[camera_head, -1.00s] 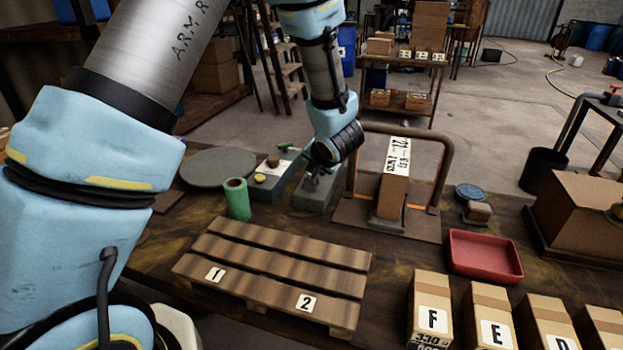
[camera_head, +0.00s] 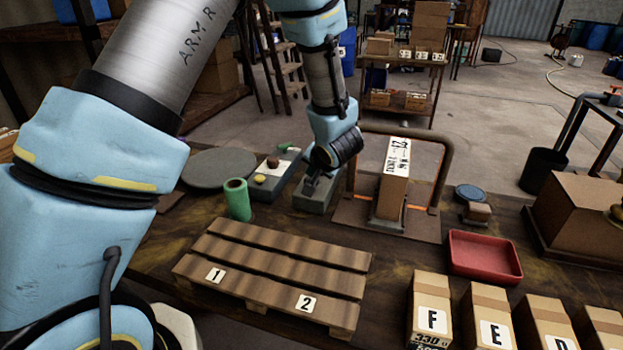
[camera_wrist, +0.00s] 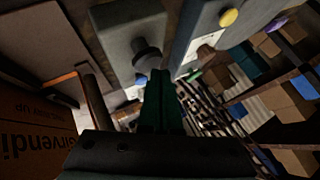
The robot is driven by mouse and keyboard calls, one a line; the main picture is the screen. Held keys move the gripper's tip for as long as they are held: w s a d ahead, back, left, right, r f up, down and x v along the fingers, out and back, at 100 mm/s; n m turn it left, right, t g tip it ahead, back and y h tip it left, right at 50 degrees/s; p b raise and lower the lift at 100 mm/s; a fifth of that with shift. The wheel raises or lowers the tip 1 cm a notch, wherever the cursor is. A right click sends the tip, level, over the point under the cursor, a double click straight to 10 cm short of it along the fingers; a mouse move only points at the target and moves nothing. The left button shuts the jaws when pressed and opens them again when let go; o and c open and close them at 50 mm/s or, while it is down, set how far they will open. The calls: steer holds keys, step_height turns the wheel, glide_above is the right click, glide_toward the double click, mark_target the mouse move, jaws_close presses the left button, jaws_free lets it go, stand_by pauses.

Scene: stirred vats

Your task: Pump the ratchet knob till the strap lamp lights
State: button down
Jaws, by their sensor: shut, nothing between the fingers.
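My gripper (camera_head: 312,186) is shut and empty, pointing down at the grey block (camera_head: 328,198) on the bench. In the wrist view the closed fingers (camera_wrist: 160,80) are close beside a dark round knob (camera_wrist: 147,57) on that block; I cannot tell whether they touch it. My gripper hides the knob in the head view. A blue-grey box (camera_head: 277,184) stands left of the block. It bears a yellow dome (camera_head: 260,178), also in the wrist view (camera_wrist: 229,17), and a brown-red knob (camera_head: 272,162). I cannot tell for sure which part is the strap lamp.
A labelled carton (camera_head: 393,190) stands in a tubular frame (camera_head: 440,165) right of my gripper. A red tray (camera_head: 484,256) and several lettered cartons (camera_head: 432,312) are at the right.

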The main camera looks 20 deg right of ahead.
steer(key=shift+f+b, duration=0.3)
steer(key=shift+f, duration=1)
stand_by(1.2)
stand_by(0.3)
steer(key=shift+r+p, duration=1.75)
steer(key=shift+p, duration=0.6)
steer(key=shift+r, duration=0.1)
step_height(320, 180, up, 5)
steer(key=p, duration=0.5)
steer(key=shift+p, duration=0.4)
steer(key=shift+w+b, duration=0.1)
steer(key=shift+b, duration=0.2)
stand_by(0.7)
